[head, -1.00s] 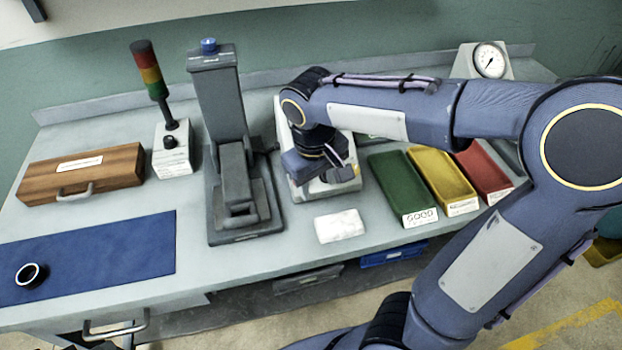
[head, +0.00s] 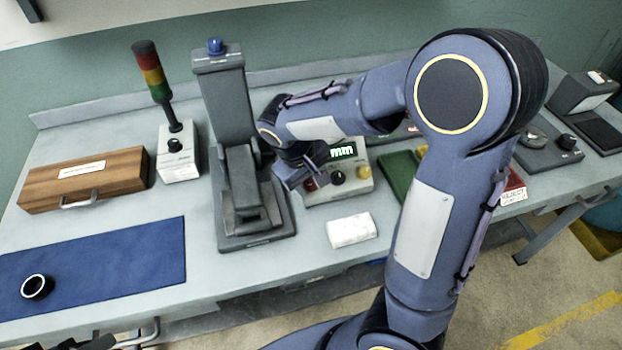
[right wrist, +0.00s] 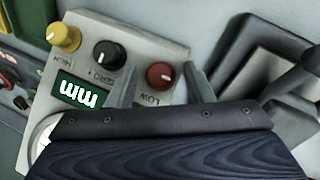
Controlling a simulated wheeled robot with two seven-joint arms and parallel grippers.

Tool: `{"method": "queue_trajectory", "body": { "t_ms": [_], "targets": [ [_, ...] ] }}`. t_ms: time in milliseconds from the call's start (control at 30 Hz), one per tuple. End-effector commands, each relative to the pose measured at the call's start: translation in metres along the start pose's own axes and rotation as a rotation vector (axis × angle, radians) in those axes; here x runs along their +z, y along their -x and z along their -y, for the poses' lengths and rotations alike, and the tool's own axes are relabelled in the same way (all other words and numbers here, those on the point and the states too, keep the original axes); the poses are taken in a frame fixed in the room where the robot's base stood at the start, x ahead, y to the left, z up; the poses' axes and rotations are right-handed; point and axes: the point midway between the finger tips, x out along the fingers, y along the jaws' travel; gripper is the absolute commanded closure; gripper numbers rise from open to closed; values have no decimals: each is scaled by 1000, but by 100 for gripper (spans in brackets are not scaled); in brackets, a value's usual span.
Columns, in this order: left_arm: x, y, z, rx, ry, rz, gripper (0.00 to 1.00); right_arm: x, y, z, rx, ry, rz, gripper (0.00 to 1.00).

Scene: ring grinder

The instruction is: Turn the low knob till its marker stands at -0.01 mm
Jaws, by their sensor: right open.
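The low knob is the red knob (right wrist: 160,75) with a pale marker line, beside the label LOW on the grey control box (right wrist: 135,45). No value scale is readable around it. In the head view the red knob (head: 310,184) shows partly, beside my right gripper (head: 296,182). In the right wrist view my right gripper (right wrist: 162,86) is open, one finger on each side of the red knob in the picture. I cannot tell whether the fingers reach down around it. The display (right wrist: 76,90) shows "mm"; its digits are not readable. Dark parts, probably my left gripper (head: 85,343), show at the bottom edge.
A black zero knob (right wrist: 109,54) and a yellow high knob (right wrist: 64,37) sit on the same box. A grey stand (head: 240,190) is close to the left of my right gripper. A white block (head: 350,230) lies in front of the box. A green tray (head: 398,172) stands to the right.

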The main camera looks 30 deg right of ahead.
Motion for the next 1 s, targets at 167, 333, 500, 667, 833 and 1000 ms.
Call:
{"method": "queue_trajectory", "body": {
  "t_ms": [167, 333, 500, 667, 833, 1000],
  "targets": [
    [0, 0, 0, 0, 0, 0, 64, 0, 0, 0, 0, 0, 0, 60],
    [0, 0, 0, 0, 0, 0, 64, 0, 0, 0, 0, 0, 0, 82],
    [0, 0, 0, 0, 0, 0, 64, 0, 0, 0, 0, 0, 0, 98],
    [0, 0, 0, 0, 0, 0, 64, 0, 0, 0, -8, -11, 0, 98],
    [1, -1, 1, 0, 0, 0, 64, 0, 0, -1, -40, -59, 1, 98],
    [2, -3, 1, 0, 0, 0, 64, 0, -1, -2, -102, -149, 0, 98]
  ]
}}
